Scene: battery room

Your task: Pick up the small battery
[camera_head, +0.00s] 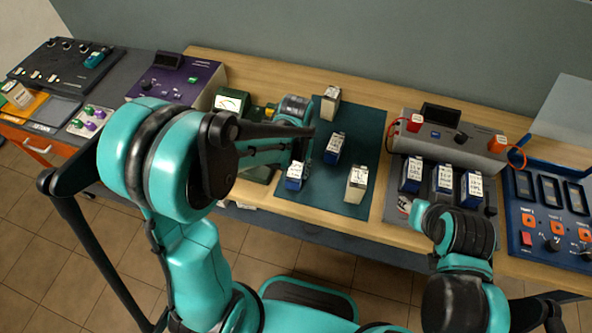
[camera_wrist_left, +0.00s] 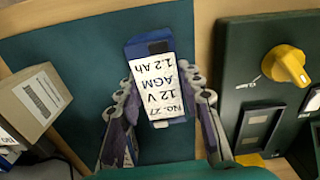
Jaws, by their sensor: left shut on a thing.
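My left gripper (camera_head: 301,158) is shut on a small blue battery (camera_head: 294,177) with a white label, near the left edge of the dark green mat (camera_head: 318,192). In the left wrist view the battery (camera_wrist_left: 158,80) lies between the two fingers (camera_wrist_left: 166,98), and its label reads 12 V AGM 1.2 Ah, No. 27. I cannot tell whether it touches the mat. Another blue battery (camera_head: 334,148) and two beige ones (camera_head: 330,103) (camera_head: 356,184) stand on the mat. My right gripper does not show, only its arm.
A grey charger (camera_head: 450,145) with red and orange plugs stands right of the mat, with several blue batteries (camera_head: 444,178) in front. A green meter box (camera_head: 231,101) is left of the mat. In the wrist view a beige battery (camera_wrist_left: 30,100) is left of the held one.

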